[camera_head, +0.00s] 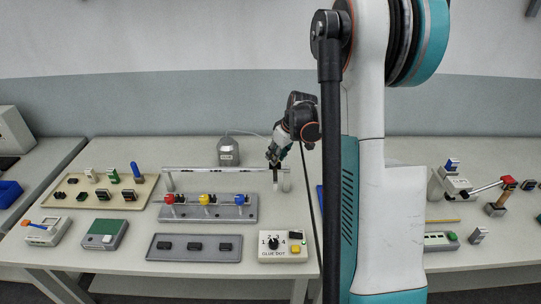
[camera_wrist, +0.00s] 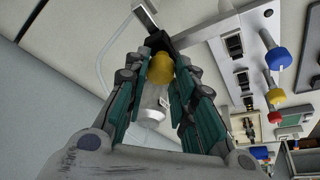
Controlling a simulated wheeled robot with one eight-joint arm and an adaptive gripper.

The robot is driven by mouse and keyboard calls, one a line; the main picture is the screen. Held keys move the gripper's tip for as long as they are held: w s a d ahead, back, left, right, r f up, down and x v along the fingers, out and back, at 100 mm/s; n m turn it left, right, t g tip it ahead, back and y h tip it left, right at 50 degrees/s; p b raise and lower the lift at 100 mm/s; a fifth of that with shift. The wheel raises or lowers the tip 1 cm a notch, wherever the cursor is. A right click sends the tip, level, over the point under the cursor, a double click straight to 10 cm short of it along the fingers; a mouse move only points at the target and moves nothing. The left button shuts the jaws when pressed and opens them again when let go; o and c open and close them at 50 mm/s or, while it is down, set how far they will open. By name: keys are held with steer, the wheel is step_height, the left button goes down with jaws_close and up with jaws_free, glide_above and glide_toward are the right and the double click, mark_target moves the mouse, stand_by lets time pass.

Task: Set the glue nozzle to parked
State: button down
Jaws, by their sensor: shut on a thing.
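My gripper (camera_head: 274,161) is at the right end of a raised rail (camera_head: 215,170) in the head view. In the wrist view, my gripper (camera_wrist: 160,52) is shut, with its fingers on both sides of the glue nozzle (camera_wrist: 162,70), which has a yellow part and a pale cylindrical body. A black block sits by the fingertips, beside the rail (camera_wrist: 222,26). In the head view the nozzle is mostly hidden by the fingers. The rail stands behind a grey base with red, yellow and blue knobs (camera_head: 205,199).
A glue dot box (camera_head: 284,257) with a dial and yellow button is at the front. A grey tray (camera_head: 168,254) holds black parts. A grey device (camera_head: 228,150) with a cable stands behind the rail. A beige tray (camera_head: 70,198) lies left.

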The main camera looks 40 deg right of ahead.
steer(key=shift+s+d, duration=0.1)
steer(key=shift+d, duration=0.05)
steer(key=c, duration=1.3)
jaws_free()
steer(key=shift+d, duration=0.15)
steer(key=shift+c, duration=0.2)
steer(key=shift+r, duration=0.15)
steer(key=v, duration=1.1)
steer(key=shift+r, duration=0.35)
steer(key=shift+s, duration=0.1)
